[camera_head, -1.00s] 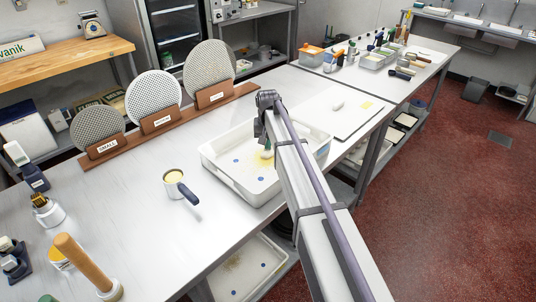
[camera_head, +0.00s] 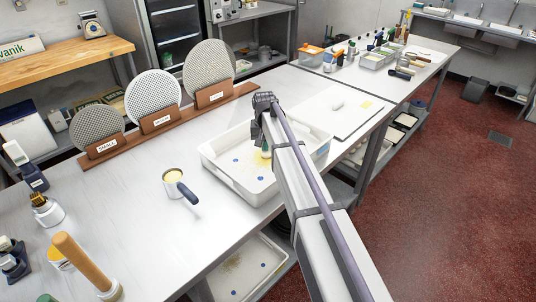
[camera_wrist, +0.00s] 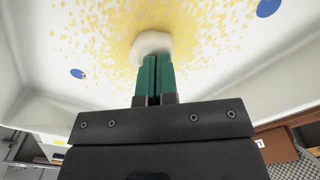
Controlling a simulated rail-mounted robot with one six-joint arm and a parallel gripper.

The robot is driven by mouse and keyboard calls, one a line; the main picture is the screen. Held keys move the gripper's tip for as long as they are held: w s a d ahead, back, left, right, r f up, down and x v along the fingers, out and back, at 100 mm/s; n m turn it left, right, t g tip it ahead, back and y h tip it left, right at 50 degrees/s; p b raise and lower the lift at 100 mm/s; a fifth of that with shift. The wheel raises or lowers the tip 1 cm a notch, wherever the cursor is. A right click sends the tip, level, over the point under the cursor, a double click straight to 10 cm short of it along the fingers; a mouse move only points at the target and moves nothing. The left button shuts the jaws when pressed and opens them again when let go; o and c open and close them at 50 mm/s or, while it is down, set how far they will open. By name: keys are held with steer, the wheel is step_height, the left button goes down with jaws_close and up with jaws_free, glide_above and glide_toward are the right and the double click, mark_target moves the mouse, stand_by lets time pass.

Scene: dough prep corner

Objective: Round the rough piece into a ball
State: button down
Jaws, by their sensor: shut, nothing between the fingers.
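The dough piece (camera_wrist: 151,44) is a pale, roundish lump in the wrist view, lying on yellow crumbs on the floor of a white tray (camera_head: 222,172). My gripper (camera_wrist: 154,62) has green fingers, shut side by side with nothing between them. Their tips overlap the near edge of the dough in the wrist view; I cannot tell whether they touch it. In the head view my gripper (camera_head: 266,150) points down inside the tray, and my arm hides part of the tray and the dough.
A cup with a dark handle (camera_head: 173,176) stands left of the tray. A white board (camera_head: 338,112) lies beyond it, with a small pale piece on it. Three round sieves (camera_head: 153,95) stand in a wooden rack at the back. Blue dots (camera_wrist: 77,73) mark the tray floor.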

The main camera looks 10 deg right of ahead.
steer(key=shift+s, duration=0.15)
steer(key=shift+s+a, duration=0.1)
steer(key=shift+s, duration=0.3)
steer(key=shift+r, duration=0.1)
steer(key=shift+s+d, duration=0.1)
steer(key=shift+d, duration=0.35)
step_height(320, 180, up, 7)
steer(key=p, duration=0.7)
